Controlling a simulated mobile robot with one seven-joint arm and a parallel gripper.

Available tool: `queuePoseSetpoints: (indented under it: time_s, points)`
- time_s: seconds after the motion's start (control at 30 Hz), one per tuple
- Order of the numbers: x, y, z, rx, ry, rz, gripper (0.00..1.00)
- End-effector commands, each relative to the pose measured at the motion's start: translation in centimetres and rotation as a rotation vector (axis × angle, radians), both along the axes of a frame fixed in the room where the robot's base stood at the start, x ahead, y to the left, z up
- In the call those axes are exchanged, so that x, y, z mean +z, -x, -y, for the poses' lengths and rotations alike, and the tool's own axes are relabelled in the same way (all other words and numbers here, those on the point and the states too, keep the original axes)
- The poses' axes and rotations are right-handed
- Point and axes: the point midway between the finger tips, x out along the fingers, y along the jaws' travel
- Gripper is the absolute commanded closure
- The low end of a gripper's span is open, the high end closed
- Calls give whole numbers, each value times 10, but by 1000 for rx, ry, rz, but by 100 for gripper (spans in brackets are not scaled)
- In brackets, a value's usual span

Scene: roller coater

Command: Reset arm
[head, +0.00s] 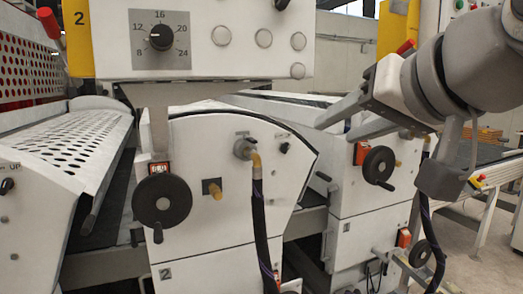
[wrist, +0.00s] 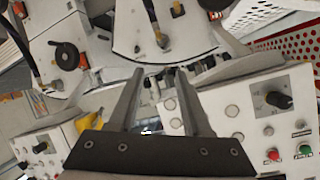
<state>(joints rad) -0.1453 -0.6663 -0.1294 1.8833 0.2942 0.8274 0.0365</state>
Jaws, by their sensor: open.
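My gripper (head: 334,130) is at the upper right of the head view, with my arm coming in from the right edge. Its two grey fingers point left and slightly down, in front of the roller coater (head: 225,205). They are apart with nothing between them. In the wrist view my gripper (wrist: 160,74) also shows open and empty, its fingers pointing up the picture towards the machine's white panels. I cannot tell how far the fingertips are from the machine.
A control box with a dial (head: 162,37) hangs at the upper left. Black handwheels (head: 162,201) (head: 378,166) and a dark hose (head: 262,235) stick out from the machine. A perforated guard (head: 70,140) is at left. Some floor (head: 465,235) is clear at right.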

Motion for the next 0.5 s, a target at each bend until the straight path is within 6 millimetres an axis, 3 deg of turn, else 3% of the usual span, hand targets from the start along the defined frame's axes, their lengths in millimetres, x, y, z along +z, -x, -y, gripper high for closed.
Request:
queuePoseSetpoints:
  time_s: [0.03,0.3,0.4,0.5]
  points:
    - [-32,2,1,-6,40,-59,51]
    - [-190,33,14,-18,253,-355,51]
    - [-236,51,21,-15,319,-450,51]
    - [-269,67,27,-12,370,-520,51]
